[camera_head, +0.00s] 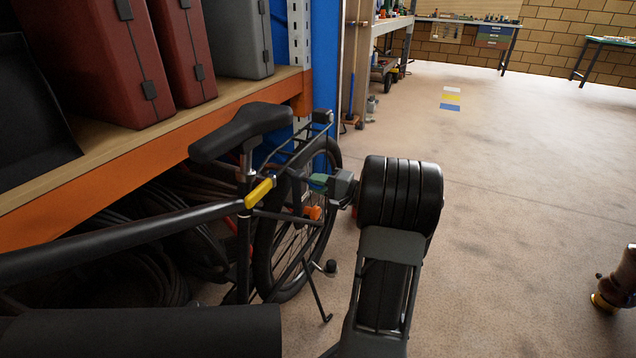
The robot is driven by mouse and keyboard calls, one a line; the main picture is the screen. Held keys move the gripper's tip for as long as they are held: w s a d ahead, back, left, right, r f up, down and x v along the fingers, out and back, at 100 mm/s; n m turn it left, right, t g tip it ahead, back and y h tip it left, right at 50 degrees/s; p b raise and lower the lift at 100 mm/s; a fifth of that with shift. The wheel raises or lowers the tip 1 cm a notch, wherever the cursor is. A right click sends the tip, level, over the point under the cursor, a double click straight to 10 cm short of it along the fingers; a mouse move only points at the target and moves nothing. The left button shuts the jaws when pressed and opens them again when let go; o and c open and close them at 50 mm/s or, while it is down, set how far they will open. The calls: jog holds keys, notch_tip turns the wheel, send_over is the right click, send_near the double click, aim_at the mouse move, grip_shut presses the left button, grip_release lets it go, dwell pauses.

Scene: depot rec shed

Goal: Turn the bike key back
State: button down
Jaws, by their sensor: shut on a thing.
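A black bike stands by the shelf, its rear wheel (268,245) toward me and its saddle (240,130) above. My gripper (317,183) reaches in from the right at the rear wheel, just under the rear rack. Its greenish fingers are closed there, on what appears to be the bike key, which is too small and covered to make out. An orange piece (313,212) shows just below the fingers; I cannot tell if it belongs to the key. The key's turn angle is not visible.
A yellow part (259,192) sits on the frame below the saddle. The orange-edged shelf (150,150) holds red cases (110,60) and a grey case (238,35) close on the left. A kickstand (318,298) stands near my arm. The floor to the right is mostly clear.

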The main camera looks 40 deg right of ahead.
jog(key=m+p, duration=0.4)
jog(key=shift+r+m+p, duration=0.25)
jog(key=shift+m+p, duration=0.15)
jog(key=m+p, duration=0.4)
jog(key=shift+m+p, duration=0.3)
jog(key=m+p, duration=0.5)
jog(key=shift+f+m+p, duration=0.2)
jog(key=shift+m+p, duration=1.1)
jog(key=shift+m, duration=0.2)
jog(key=c, duration=1.2)
grip_release()
